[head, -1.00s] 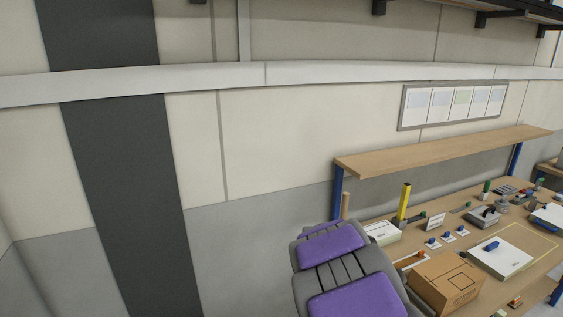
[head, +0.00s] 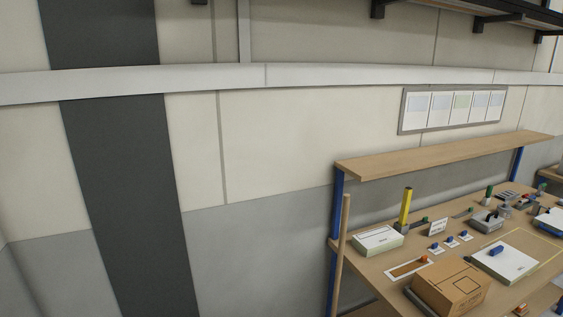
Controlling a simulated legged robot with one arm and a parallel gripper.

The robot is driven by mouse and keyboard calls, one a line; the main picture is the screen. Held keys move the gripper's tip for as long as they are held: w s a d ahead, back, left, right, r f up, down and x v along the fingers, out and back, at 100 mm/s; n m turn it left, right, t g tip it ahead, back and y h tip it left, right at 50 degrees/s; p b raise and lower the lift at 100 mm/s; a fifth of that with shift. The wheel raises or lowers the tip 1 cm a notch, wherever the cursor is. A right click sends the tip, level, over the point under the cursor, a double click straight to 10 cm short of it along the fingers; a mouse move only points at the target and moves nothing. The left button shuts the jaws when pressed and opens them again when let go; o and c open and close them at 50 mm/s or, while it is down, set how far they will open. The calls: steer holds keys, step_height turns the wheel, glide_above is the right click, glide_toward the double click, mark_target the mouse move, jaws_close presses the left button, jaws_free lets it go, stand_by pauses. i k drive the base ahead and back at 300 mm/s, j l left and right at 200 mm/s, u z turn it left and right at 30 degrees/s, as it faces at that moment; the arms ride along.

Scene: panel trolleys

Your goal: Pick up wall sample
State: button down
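I cannot tell which thing is the wall sample. A grey-framed board with several pale panels (head: 453,126) hangs on the wall at the upper right. Flat white pieces lie on the workbench: a white slab (head: 513,266) with a blue item on it, and a white box (head: 377,240) at the left end. My gripper is not in view, so its state is hidden.
The wooden workbench (head: 374,272) has a raised shelf (head: 440,157) on blue posts. A cardboard box (head: 450,287), a yellow upright bar (head: 406,207) and several small parts stand on it. A wooden pole (head: 342,255) stands at its left end. Bare wall fills the left.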

mark_target(508, 265)
steer(key=z, duration=1.45)
steer(key=i+l, duration=0.1)
steer(key=l, duration=0.35)
steer(key=i+l+u, duration=0.1)
steer(key=i+l, duration=0.25)
steer(key=i+l+u, duration=0.1)
steer(key=i+l, duration=0.2)
steer(key=l, duration=0.2)
steer(key=i+l+u, duration=0.1)
steer(key=i+l, duration=0.2)
steer(key=l, duration=0.15)
steer(key=i+l+u, duration=0.1)
steer(key=i+l, duration=0.2)
steer(key=l, duration=0.2)
steer(key=i+l+u, duration=0.15)
steer(key=i, duration=0.45)
steer(key=i+l+u, duration=0.15)
steer(key=i, duration=0.4)
steer(key=i+j, duration=0.3)
steer(key=i, duration=0.1)
